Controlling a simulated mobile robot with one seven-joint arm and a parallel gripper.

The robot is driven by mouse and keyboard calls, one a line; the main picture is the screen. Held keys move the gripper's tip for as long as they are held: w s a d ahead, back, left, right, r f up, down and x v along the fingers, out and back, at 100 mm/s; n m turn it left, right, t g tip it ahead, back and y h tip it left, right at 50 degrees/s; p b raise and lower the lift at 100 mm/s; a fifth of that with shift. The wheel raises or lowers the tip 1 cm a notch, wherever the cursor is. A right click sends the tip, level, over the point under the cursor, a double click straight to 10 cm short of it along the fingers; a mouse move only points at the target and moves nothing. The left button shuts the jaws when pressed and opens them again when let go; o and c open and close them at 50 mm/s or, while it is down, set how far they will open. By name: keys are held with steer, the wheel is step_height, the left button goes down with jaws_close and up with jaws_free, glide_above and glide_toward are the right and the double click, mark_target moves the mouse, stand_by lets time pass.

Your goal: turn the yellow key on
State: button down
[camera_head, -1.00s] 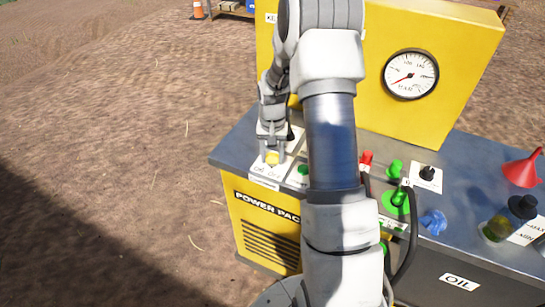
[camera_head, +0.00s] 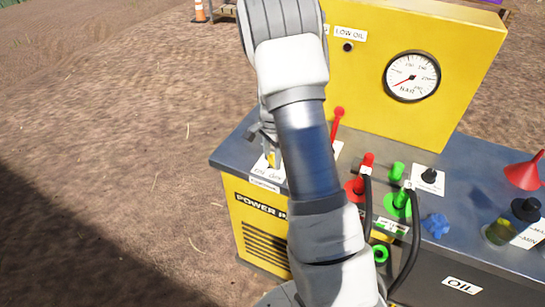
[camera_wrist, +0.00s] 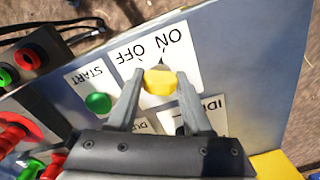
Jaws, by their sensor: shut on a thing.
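The yellow key (camera_wrist: 159,83) sits on a white label plate (camera_wrist: 185,55) marked OFF and ON, which reads upside down in the wrist view. My gripper (camera_wrist: 160,88) is shut on the key, with one finger on each side of it. In the head view the key (camera_head: 271,160) shows as a small yellow patch at the panel's left end. My gripper (camera_head: 268,148) is there too, partly hidden behind my arm.
A green START button (camera_wrist: 98,103) is beside the key. A red lever (camera_head: 337,122), red and green fittings with black hoses, a blue knob (camera_head: 435,225) and a red funnel (camera_head: 524,170) stand along the panel. A yellow gauge board (camera_head: 450,60) rises behind.

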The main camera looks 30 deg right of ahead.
steer(key=shift+m, duration=0.4)
steer(key=shift+c, duration=1.6)
jaws_free()
step_height(320, 180, up, 18)
steer(key=p, duration=0.1)
steer(key=shift+f+p, duration=0.25)
steer(key=shift+p, duration=0.05)
